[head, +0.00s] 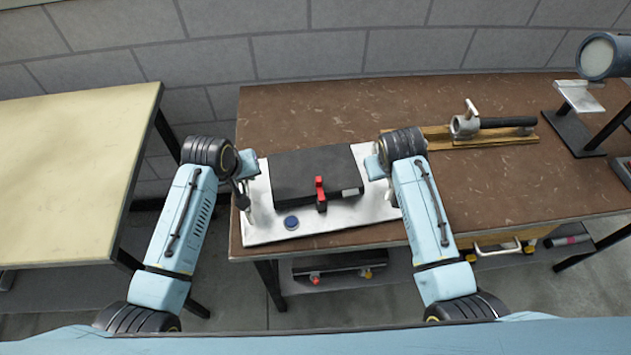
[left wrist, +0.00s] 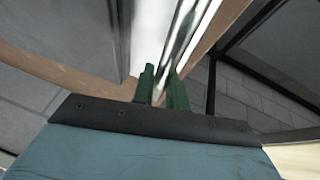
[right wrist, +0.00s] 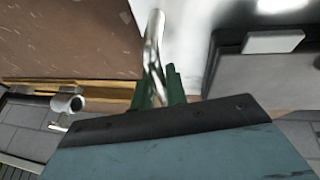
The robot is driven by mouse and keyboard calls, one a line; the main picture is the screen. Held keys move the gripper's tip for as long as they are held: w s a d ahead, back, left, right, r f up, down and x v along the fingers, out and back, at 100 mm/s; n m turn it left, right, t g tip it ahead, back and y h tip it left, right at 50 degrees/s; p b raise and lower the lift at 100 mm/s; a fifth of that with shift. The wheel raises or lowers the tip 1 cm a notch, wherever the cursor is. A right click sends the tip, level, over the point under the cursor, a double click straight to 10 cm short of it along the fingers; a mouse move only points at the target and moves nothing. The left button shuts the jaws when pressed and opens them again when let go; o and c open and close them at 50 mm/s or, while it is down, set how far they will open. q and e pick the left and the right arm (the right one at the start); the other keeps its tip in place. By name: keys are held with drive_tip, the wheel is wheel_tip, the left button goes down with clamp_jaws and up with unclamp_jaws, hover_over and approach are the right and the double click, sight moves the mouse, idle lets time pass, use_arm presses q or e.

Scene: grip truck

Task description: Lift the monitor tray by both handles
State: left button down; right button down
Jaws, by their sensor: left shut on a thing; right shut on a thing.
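The monitor tray (head: 340,222) is a pale metal plate on the brown table, near its front left corner. A black box-shaped monitor (head: 312,172) lies on it, with a red clamp (head: 321,194) and a blue round knob (head: 291,222) at its front. My left gripper (head: 244,196) is at the tray's left end. In the left wrist view its green fingers (left wrist: 163,88) are shut on a shiny metal handle (left wrist: 188,35). My right gripper is at the right end, mostly hidden by its arm in the head view. In the right wrist view its fingers (right wrist: 160,88) are shut on the other handle (right wrist: 154,45).
A wooden rail with a grey and black tubular device (head: 490,124) lies on the table behind right. A lamp-like device on a stand (head: 600,60) is at the far right. A cream table (head: 70,180) stands left across a gap. A lower shelf (head: 340,270) holds items.

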use_arm(q)
drive_tip(key=shift+w+r, duration=0.1)
drive_tip(key=shift+r, duration=0.15)
use_arm(e)
drive_tip(key=shift+w+r, duration=0.1)
drive_tip(key=shift+r, duration=0.15)
idle(0.4)
